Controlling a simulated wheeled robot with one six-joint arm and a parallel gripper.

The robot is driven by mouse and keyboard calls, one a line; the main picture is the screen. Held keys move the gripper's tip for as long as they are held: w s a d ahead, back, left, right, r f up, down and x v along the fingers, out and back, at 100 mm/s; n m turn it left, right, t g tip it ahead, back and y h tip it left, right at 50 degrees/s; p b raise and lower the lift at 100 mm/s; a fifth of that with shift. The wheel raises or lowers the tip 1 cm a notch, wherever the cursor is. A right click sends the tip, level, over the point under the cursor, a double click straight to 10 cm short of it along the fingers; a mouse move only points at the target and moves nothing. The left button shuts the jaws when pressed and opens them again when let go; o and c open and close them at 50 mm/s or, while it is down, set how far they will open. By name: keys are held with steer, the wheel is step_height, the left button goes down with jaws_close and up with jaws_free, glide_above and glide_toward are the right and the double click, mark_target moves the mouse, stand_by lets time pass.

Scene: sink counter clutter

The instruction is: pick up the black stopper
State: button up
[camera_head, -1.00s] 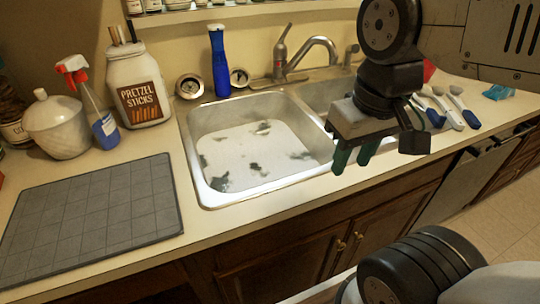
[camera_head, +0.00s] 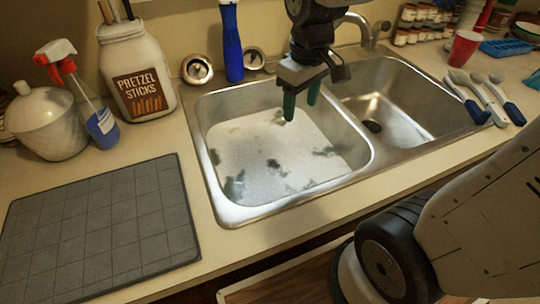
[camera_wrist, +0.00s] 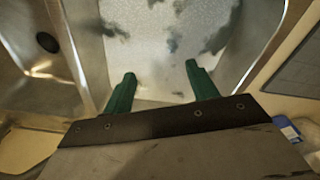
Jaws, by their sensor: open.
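I cannot make out a plain black stopper for certain. Two round metal-rimmed pieces with dark faces, a left one (camera_head: 197,69) and a right one (camera_head: 254,59), stand behind the left basin on either side of the blue bottle. Either might be the stopper. A dark round spot (camera_head: 373,126), drain or stopper, lies in the floor of the right basin; it also shows in the wrist view (camera_wrist: 47,42). My gripper (camera_head: 301,108) is open and empty above the left basin, its green fingers pointing down. In the wrist view my gripper (camera_wrist: 160,72) has nothing between its fingers.
The left basin (camera_head: 240,214) has a pale, dark-blotched floor. The blue bottle (camera_head: 231,45), pretzel jar (camera_head: 135,75), spray bottle (camera_head: 100,122) and white lidded jar (camera_head: 47,122) stand behind and left. The faucet (camera_head: 358,27), red cup (camera_head: 464,48) and brushes (camera_head: 490,97) are right. A grey mat (camera_head: 100,225) lies front left.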

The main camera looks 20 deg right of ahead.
steer(key=w+a+f+n, duration=0.1)
steer(key=w+f+n, duration=0.1)
steer(key=w+f, duration=0.6)
steer(key=n, duration=0.2)
glide_toward(271, 149)
steer(key=shift+w+a+f+g, duration=0.15)
steer(key=shift+w+g, duration=0.15)
steer(key=shift+w, duration=0.1)
steer(key=shift+f+n, duration=0.3)
steer(key=shift+f, duration=0.05)
step_height(271, 149, down, 8)
steer(key=shift+s+r, duration=0.15)
steer(key=shift+s, duration=0.05)
steer(key=c, duration=1.1)
